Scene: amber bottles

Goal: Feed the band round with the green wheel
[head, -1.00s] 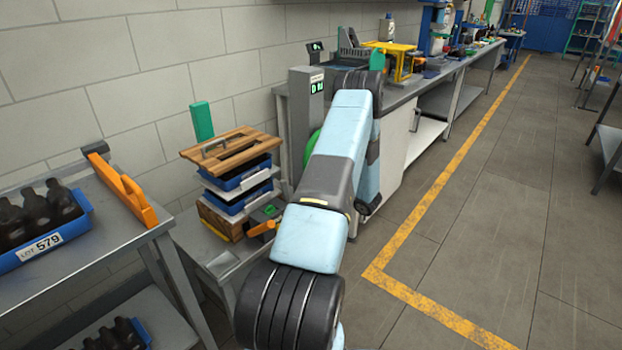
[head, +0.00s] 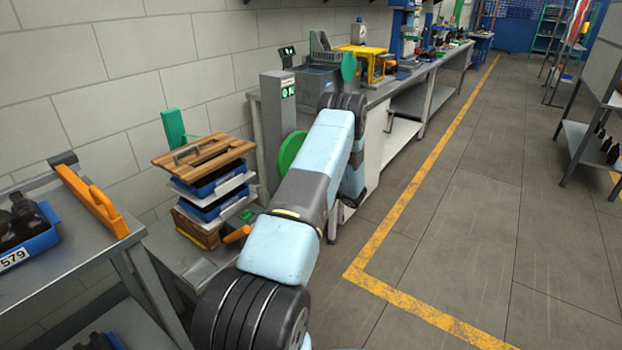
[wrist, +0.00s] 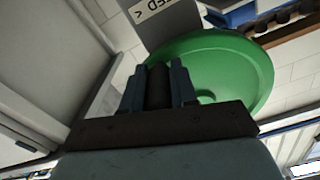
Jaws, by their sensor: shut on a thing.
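The green wheel (head: 291,151) is on the side of a grey post (head: 278,118) at the near end of the long bench, partly hidden by my arm in the head view. In the wrist view the green wheel (wrist: 222,62) fills the upper right. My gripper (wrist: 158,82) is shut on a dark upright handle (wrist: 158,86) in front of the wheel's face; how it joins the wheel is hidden. A label reading FEED with an arrow (wrist: 152,8) appears upside down above the wheel. I cannot make out the band.
A small green-lit display (head: 288,91) is on the post. Stacked blue trays under a wooden board (head: 203,152) stand left of it. A bottle crate (head: 30,240) sits on the near-left table. Open floor with a yellow line lies to the right.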

